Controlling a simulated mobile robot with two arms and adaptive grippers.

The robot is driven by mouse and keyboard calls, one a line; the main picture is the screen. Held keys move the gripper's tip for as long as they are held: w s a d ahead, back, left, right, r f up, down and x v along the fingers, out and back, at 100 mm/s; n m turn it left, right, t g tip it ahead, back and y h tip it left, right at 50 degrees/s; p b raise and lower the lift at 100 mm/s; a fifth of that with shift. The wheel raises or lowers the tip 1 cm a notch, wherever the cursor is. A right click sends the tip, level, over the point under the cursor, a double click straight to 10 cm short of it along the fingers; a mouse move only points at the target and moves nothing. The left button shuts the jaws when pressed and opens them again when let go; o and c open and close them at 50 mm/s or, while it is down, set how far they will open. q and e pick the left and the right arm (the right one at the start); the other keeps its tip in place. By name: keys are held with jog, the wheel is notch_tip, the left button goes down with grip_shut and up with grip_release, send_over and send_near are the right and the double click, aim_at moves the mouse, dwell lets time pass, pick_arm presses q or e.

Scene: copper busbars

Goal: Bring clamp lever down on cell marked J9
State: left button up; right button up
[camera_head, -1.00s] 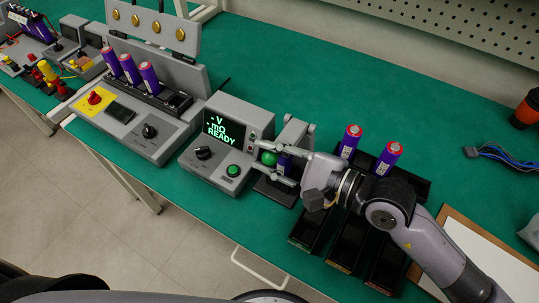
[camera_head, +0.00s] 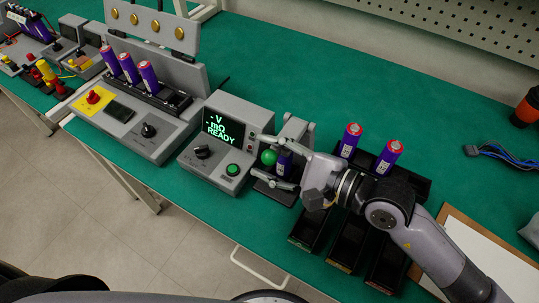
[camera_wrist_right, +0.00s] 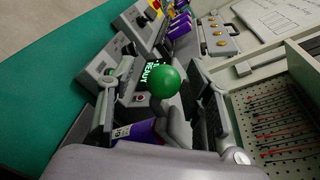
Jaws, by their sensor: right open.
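The green ball knob (camera_head: 269,157) of the clamp lever stands at the tester's test fixture, beside the grey clamp post (camera_head: 294,132). It also shows large in the right wrist view (camera_wrist_right: 163,82). A purple cell (camera_head: 285,164) stands in the fixture, partly hidden by my gripper; it also shows in the right wrist view (camera_wrist_right: 138,132), where its mark is too small to read surely. My right gripper (camera_head: 258,156) is open, with its fingers spread on either side of the green knob. My left gripper is out of view.
The tester (camera_head: 222,140) reads READY, with a green button in front. A charger unit (camera_head: 135,125) with several cells stands left. The green table behind is mostly clear.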

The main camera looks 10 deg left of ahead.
dwell(0.3)
jog(key=v, duration=1.2)
dwell(0.5)
